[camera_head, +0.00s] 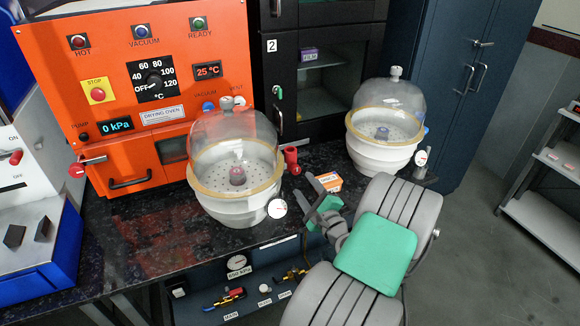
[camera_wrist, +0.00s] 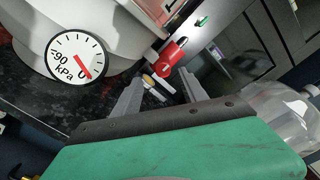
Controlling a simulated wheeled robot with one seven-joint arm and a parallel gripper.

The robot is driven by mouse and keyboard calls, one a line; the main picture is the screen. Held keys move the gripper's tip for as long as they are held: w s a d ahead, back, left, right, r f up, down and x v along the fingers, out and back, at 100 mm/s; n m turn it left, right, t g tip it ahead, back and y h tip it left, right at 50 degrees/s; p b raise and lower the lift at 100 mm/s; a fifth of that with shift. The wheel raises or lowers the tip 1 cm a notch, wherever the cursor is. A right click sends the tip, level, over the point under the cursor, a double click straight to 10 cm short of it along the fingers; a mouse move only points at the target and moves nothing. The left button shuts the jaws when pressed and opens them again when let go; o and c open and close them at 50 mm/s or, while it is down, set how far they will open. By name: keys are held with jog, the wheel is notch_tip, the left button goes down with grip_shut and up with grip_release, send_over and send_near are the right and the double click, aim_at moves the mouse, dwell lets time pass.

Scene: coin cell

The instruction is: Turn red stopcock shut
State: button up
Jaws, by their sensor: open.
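The red stopcock (camera_head: 291,158) sticks out at the right side of the left glass-domed desiccator (camera_head: 235,170), just above the black counter. In the wrist view the red stopcock (camera_wrist: 172,55) shows beside the white desiccator body (camera_wrist: 120,25), just beyond my fingertips. My gripper (camera_head: 310,200) is right of this desiccator and nearer the camera than the stopcock. In the wrist view my gripper (camera_wrist: 158,82) is open, with a gap between the two grey fingers and the red stopcock apart from them. I cannot tell the handle's exact angle.
A dial gauge (camera_head: 277,208) sits on the left desiccator, close to my gripper; its needle shows near 0 in the wrist view. An orange-white box (camera_head: 328,182) lies behind my fingers. A second desiccator (camera_head: 385,130) stands right. The orange drying oven (camera_head: 140,90) is at left.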

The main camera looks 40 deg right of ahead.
aim_at(296, 172)
jog(key=x, duration=0.4)
jog(key=p+x, duration=0.1)
jog(key=x, duration=0.2)
jog(key=shift+d, duration=0.35)
jog(key=shift+c, duration=0.2)
grip_shut()
